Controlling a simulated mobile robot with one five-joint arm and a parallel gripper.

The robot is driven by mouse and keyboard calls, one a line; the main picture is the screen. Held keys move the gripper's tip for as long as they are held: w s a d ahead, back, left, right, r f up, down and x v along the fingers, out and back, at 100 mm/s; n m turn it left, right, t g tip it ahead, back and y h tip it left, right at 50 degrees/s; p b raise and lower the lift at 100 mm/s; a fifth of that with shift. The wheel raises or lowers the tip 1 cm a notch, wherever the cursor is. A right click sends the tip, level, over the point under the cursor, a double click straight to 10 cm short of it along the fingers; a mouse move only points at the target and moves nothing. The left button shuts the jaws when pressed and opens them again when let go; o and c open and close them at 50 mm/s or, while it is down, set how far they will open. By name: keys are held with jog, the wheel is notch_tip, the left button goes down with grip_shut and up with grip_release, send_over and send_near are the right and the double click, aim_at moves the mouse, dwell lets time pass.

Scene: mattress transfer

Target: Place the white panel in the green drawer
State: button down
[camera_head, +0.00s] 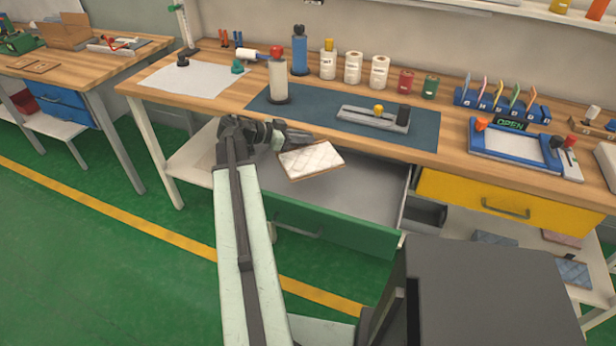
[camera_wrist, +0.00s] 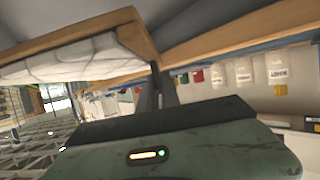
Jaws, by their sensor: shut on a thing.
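The white panel (camera_head: 311,158) is a quilted white pad with a thin wooden border. My gripper (camera_head: 287,146) is shut on its far left edge and holds it, slightly tilted, over the open green drawer. The drawer has a green front (camera_head: 350,235) with a handle and a grey interior that looks empty where it shows; my arm covers its left part. In the head view I cannot tell the panel's exact height above the drawer floor. In the wrist view the panel (camera_wrist: 65,62) fills the upper left, with its wooden edge close to the dark finger (camera_wrist: 169,90).
The wooden worktop (camera_head: 225,92) overhangs the drawer's back, with a blue mat (camera_head: 330,128), bottles and a grey tool tray (camera_head: 365,119) on it. A closed yellow drawer (camera_head: 510,205) is at the right. More quilted panels (camera_head: 572,272) lie on the lower right shelf.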

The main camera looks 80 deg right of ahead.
jog(key=shift+f+b, duration=4.85)
jog(key=shift+f, duration=1)
jog(key=c, duration=1.6)
grip_release()
jog(key=shift+o, duration=0.2)
jog(key=shift+r+p, duration=0.35)
jog(key=shift+p, duration=0.05)
jog(key=shift+r+p, duration=0.7)
jog(key=shift+r, duration=0.05)
jog(key=p+v, duration=0.2)
jog(key=v, duration=0.5)
jog(key=shift+w+a+f, duration=0.15)
jog(key=shift+w+f, duration=0.05)
jog(key=shift+f, duration=0.15)
